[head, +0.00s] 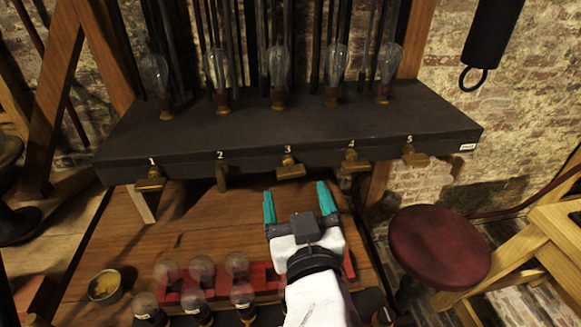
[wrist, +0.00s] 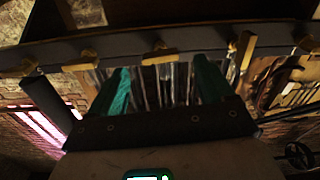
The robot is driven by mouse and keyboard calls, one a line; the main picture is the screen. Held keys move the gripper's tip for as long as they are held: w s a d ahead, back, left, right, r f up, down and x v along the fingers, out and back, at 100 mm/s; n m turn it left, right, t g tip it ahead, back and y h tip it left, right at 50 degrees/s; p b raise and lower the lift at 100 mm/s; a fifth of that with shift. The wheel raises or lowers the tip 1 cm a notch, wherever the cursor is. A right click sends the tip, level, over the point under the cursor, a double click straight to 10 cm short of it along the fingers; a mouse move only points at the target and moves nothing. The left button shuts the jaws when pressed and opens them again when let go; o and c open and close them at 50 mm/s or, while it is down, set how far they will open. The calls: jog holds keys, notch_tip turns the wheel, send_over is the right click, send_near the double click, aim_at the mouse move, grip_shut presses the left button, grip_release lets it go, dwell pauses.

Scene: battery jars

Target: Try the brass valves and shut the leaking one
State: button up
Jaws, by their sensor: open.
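A row of brass valves sits along the front edge of a dark ledge, numbered from left to right. Valve 1 (head: 150,180), valve 3 (head: 290,169), valve 4 (head: 354,160) and valve 5 (head: 414,156) have handles lying roughly crosswise. Valve 2 (head: 221,175) has its handle hanging downward. My gripper (head: 297,200), with teal fingers, is open and empty, below and in front of valve 3, apart from it. In the wrist view, a crosswise brass handle (wrist: 159,57) shows beyond the open gripper (wrist: 160,75). I cannot see any leak.
Glass bulbs (head: 278,65) and dark rods stand on the dark ledge (head: 300,128). On the wooden bench (head: 190,225) are a red rack (head: 262,278) with bulbs and a small bowl (head: 104,286). A red stool (head: 437,248) stands at right. The bench between ledge and rack is mostly clear.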

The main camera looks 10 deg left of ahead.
aim_at(291, 174)
jog(key=p+x, duration=0.1)
jog(key=x, duration=0.6)
jog(key=shift+f, duration=0.1)
jog(key=shift+c, duration=0.2)
jog(key=c, duration=0.9)
jog(key=shift+f+m+b, duration=0.2)
jog(key=shift+m+b, duration=0.3)
jog(key=shift+b, duration=0.2)
jog(key=shift+c, duration=0.6)
jog(key=shift+r, duration=0.15)
jog(key=o, duration=1.1)
jog(key=shift+c, duration=0.2)
